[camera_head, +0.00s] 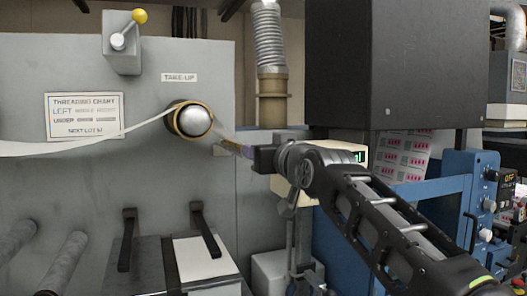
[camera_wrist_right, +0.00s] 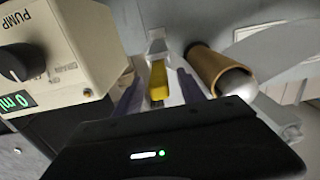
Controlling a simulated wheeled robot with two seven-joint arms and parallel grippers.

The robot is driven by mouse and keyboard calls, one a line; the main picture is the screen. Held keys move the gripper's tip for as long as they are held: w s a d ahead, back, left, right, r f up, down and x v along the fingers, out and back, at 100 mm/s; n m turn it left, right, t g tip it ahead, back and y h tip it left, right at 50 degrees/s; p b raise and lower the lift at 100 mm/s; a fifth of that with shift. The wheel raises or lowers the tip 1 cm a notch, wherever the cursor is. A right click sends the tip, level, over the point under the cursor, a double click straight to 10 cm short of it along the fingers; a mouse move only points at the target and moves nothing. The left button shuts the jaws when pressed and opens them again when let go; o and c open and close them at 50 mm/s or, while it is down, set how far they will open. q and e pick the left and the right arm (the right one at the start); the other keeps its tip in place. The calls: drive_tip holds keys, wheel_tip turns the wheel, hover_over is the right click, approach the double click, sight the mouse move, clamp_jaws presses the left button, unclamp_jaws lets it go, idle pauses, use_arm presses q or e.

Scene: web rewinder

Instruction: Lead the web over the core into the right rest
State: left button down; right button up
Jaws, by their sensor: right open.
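The white web (camera_head: 75,145) comes in from the left and reaches the core (camera_head: 183,106), a brown ring on a silver spindle under the TAKE-UP label. A thin strip runs from the core down right to my right gripper (camera_head: 236,148). In the right wrist view, the right gripper (camera_wrist_right: 160,85) is open, its fingers either side of a yellow tab (camera_wrist_right: 157,82). A pale bracket-like piece (camera_wrist_right: 157,48), possibly the right rest, is just beyond the tab. The core (camera_wrist_right: 207,65) is beside the right finger, with the web (camera_wrist_right: 275,50) behind it. My left gripper is out of view.
A PUMP box (camera_wrist_right: 55,50) with a black knob stands close to the gripper's left in the wrist view. A threading chart (camera_head: 84,116) and a yellow-knobbed lever (camera_head: 138,16) are on the grey panel. Two black handles (camera_head: 128,240) stand below the core.

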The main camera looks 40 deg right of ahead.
drive_tip(key=b+v, duration=0.2)
drive_tip(key=v, duration=0.5)
drive_tip(key=shift+s+a, duration=0.2)
drive_tip(key=shift+s, duration=0.15)
idle(0.4)
